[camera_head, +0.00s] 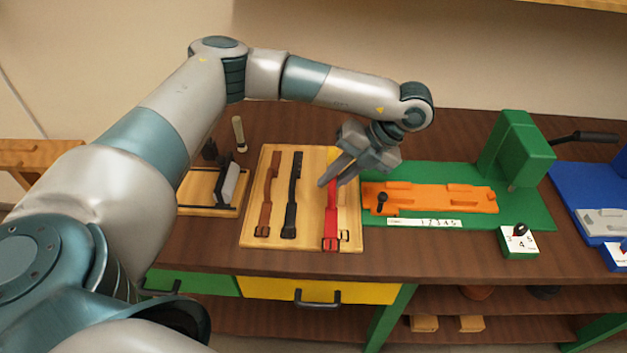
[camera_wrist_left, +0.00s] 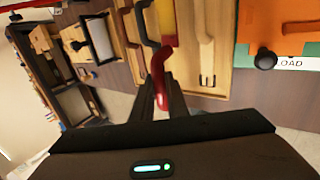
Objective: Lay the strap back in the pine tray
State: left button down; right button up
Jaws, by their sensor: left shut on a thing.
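The pine tray (camera_head: 251,220) lies on the bench, with a brown strap (camera_head: 265,205) and a black strap (camera_head: 291,200) side by side in it. A pale strap (camera_wrist_left: 206,50) lies at its right side. My left gripper (camera_head: 329,182) is shut on the red strap (camera_head: 331,222), over the tray's right half. The red strap's buckle end points to the bench front. In the left wrist view the red strap (camera_wrist_left: 158,80) bends between the fingers. A yellow patch (camera_head: 333,155) shows behind it. I cannot tell whether the strap touches the tray. My right gripper is not in view.
A green fixture (camera_head: 517,150) with an orange plate (camera_head: 430,198) stands close to the tray's right. A small counter block (camera_head: 519,241) sits at the front. A wooden holder (camera_head: 210,208) stands left of the tray. A blue fixture (camera_head: 580,185) is at far right.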

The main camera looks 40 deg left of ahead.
pick_arm(q)
jog(key=w+a+f, duration=0.2)
jog(key=w+a+f+p, duration=0.1)
jog(key=a+f, duration=0.1)
jog(key=a, duration=0.1)
jog(key=w+a+f, duration=0.1)
jog(key=w+a, duration=0.1)
jog(key=a, duration=0.1)
jog(key=shift+w+f, duration=0.3)
jog(key=shift+f, duration=0.1)
jog(key=shift+d+f+p, duration=0.1)
jog(key=shift+f+p, duration=0.35)
jog(key=shift+f, duration=1.55)
jog(key=shift+f, duration=0.15)
jog(key=c, duration=1.7)
grip_release()
jog(key=shift+c, duration=0.2)
